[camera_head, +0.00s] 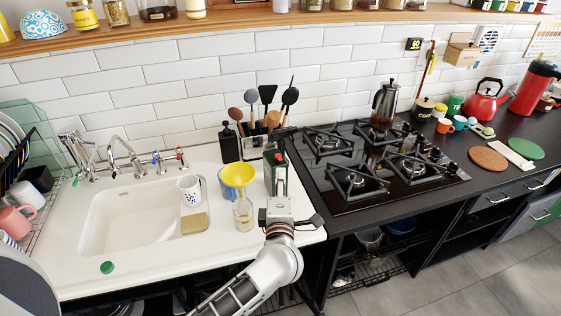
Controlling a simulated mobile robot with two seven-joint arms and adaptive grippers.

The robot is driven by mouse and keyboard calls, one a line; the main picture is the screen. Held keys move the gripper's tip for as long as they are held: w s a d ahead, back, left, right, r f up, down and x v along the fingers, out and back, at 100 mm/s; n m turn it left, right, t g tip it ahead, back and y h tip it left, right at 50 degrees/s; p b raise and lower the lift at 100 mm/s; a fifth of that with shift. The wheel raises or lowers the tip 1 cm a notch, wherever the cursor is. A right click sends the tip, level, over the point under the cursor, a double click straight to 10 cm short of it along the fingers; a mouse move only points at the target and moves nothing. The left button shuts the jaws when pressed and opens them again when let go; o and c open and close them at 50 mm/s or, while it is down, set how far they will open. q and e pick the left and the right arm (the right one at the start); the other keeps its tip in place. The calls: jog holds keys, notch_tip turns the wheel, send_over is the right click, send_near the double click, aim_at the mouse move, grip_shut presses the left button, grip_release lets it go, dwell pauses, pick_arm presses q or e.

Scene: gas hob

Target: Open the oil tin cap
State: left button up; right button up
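The oil tin (269,181) is a dark, tall, green-sided can standing upright on the right end of the white sink counter. My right gripper is not in view.
A utensil holder (256,144) and black dispenser (229,146) are behind. The gas hob (345,150) is to the right. A green disc (107,267) lies before the sink.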

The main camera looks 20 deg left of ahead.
aim_at(281, 165)
pick_arm(q)
jog(key=x, duration=0.6)
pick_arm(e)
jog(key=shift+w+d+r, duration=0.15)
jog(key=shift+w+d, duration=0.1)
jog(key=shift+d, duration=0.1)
pick_arm(q)
jog(key=shift+c, duration=0.4)
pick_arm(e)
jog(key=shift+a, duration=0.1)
pick_arm(q)
grip_shut()
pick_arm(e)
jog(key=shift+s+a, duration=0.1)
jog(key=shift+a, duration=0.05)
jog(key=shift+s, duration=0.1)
